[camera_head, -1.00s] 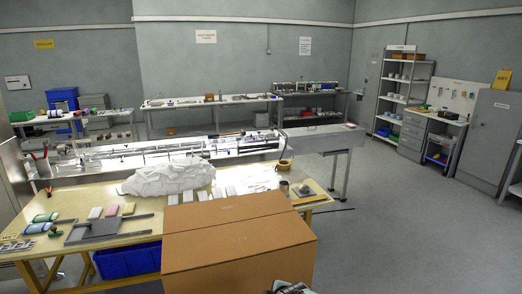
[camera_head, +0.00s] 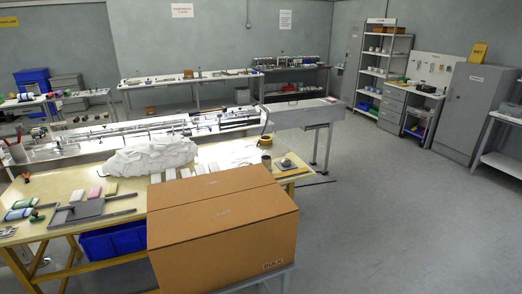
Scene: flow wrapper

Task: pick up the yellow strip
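On the near wooden table (camera_head: 55,241), a small pale yellow block (camera_head: 110,188) lies beside a pink one (camera_head: 94,192) behind a grey tray-like plate (camera_head: 85,209). A flat orange-yellow strip (camera_head: 290,173) lies near the table's right end, by a dark object. I cannot tell for sure which of these is the yellow strip. Neither of my grippers shows in the head view.
A large closed cardboard box (camera_head: 215,230) stands in front of the table and hides part of it. A white crumpled heap (camera_head: 150,156) lies mid-table. A blue bin (camera_head: 113,240) is below. The floor at right is clear.

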